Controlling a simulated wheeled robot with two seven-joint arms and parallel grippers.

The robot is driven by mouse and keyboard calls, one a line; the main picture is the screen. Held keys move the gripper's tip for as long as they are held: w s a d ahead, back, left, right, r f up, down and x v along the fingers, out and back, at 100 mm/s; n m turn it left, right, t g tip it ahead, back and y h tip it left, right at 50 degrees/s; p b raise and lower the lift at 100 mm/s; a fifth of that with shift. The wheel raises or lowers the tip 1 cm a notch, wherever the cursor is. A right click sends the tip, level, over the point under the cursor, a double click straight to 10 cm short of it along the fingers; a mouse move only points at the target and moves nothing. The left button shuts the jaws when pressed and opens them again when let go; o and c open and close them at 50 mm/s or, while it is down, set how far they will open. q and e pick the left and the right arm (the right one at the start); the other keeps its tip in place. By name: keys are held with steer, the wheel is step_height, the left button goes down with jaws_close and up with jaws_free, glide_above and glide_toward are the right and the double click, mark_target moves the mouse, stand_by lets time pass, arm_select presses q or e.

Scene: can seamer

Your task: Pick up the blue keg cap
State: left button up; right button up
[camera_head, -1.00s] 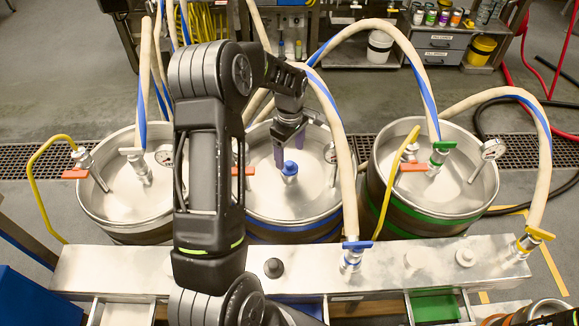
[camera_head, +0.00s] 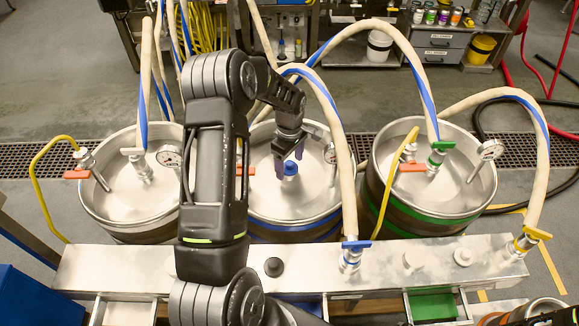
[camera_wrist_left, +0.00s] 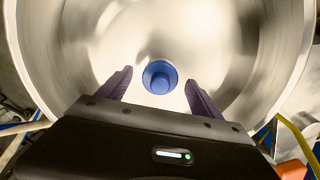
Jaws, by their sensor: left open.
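The blue keg cap (camera_head: 290,168) sits on top of the middle keg (camera_head: 268,201), near the centre of its steel lid. It also shows in the left wrist view (camera_wrist_left: 160,77) as a round blue cap with a darker rim. My left gripper (camera_head: 289,160) is open and empty, reaching down over the middle keg. Its two purple fingers (camera_wrist_left: 160,88) stand apart on either side of the cap in the wrist view, with clear gaps. In the head view the fingers partly cover the cap. My right gripper is not seen.
A left keg (camera_head: 115,201) and a green-banded right keg (camera_head: 400,212) stand beside the middle keg. Pale hoses with blue stripes arch over them, one close to the right of my gripper. A steel bench (camera_head: 320,262) with fittings lies in front.

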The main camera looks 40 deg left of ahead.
mark_target(290, 162)
arm_select(q)
steer(key=c, duration=1.4)
steer(key=shift+r, duration=0.15)
step_height(290, 162, up, 10)
steer(key=shift+f+b, duration=0.1)
steer(key=shift+b, duration=0.5)
